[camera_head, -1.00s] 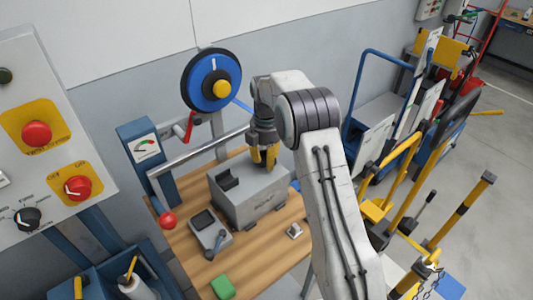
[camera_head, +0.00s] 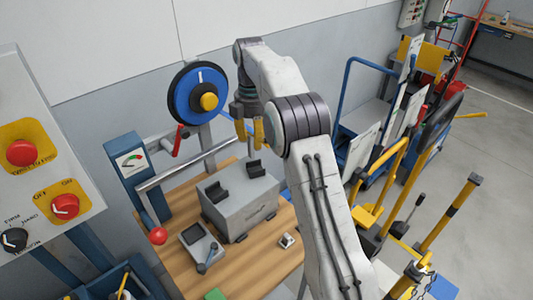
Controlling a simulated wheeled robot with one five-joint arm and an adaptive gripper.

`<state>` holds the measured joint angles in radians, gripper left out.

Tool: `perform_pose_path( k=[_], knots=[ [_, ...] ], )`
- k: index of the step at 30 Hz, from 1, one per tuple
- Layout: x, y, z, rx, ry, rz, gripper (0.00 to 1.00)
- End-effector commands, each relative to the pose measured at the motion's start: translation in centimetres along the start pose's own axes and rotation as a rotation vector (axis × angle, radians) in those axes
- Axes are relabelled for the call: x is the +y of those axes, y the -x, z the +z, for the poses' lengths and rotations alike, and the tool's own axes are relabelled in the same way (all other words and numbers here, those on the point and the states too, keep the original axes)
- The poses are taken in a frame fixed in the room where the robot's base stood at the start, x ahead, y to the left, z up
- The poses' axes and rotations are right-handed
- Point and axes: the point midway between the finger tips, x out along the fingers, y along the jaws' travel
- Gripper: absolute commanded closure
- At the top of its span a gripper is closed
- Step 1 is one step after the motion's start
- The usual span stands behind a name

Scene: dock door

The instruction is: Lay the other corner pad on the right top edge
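A grey box (camera_head: 245,205) stands on the wooden table. One black corner pad (camera_head: 215,193) sits on its left top edge. The other black corner pad (camera_head: 254,169) lies at the right top edge, apart from my gripper. The underside of the pads is hidden.
A blue strap reel (camera_head: 201,92) stands behind the table. A small grey hand tool (camera_head: 198,245) and a metal buckle (camera_head: 287,241) lie on the wooden table top (camera_head: 258,262). Yellow-railed carts stand at right.

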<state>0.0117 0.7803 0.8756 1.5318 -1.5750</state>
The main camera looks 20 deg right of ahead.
Motion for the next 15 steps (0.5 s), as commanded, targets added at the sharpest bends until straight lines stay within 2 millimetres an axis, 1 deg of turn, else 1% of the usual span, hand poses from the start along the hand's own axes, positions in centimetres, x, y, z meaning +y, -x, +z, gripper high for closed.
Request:
perform_pose_path(
  k=[5,8,12,14,15],
  knots=[
    [-1.5,2.3,-0.1,0.001,-0.086,0.029,0.67],
    [-3.2,4.1,-0.1,0.005,-0.183,0.059,0.67],
    [-6.6,6.6,-0.2,0.019,-0.353,0.108,0.67],
    [-8.1,7.5,-0.2,0.028,-0.427,0.13,0.67],
    [-9.2,8.0,-0.2,0.035,-0.476,0.144,0.67]
  ],
)
